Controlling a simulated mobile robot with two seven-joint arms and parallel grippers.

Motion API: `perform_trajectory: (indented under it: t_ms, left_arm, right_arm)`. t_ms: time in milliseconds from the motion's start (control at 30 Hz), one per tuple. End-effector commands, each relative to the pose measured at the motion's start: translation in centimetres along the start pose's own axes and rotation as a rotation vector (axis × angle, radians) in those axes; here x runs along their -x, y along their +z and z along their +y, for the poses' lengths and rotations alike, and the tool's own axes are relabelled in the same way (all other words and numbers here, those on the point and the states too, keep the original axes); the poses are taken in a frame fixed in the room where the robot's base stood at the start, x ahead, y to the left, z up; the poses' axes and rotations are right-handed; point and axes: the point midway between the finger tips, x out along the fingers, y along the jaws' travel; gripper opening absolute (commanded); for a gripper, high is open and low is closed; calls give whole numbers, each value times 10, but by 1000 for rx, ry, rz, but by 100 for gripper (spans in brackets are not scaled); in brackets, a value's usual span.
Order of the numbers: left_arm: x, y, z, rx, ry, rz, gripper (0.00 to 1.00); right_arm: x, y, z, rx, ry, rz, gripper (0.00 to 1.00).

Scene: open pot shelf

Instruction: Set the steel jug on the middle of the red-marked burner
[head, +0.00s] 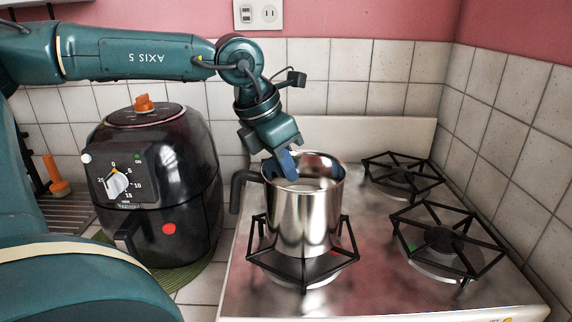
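The steel jug (304,215), shiny with a dark handle (238,190) on its left, is upright over the front-left burner (300,272). A small red mark (334,254) shows beside the jug's base on that burner. The jug looks roughly central over the black grate; I cannot tell whether its base touches it. My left gripper (284,165) points down at the jug's left rim, with a blue finger overlapping the opening. The other finger is largely hidden, so its grip on the rim is unclear. My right gripper is not in view.
A green-marked burner (440,244) stands to the right and another burner (400,176) at the back, both empty. A black air fryer (160,190) stands left of the stove on a green mat (190,284). Tiled walls close the back and right.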

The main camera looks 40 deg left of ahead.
Motion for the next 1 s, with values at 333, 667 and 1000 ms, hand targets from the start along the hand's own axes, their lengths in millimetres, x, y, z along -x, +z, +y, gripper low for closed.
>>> perform_trajectory:
  t_ms: [333,667,1000]
  left_arm:
    - [-1,1,0,0,1,-6,7]
    - [-2,0,0,0,0,-2,28]
    - [-3,-2,0,0,0,2,28]
  right_arm:
    - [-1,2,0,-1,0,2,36]
    - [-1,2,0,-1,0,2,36]
    - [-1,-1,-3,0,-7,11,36]
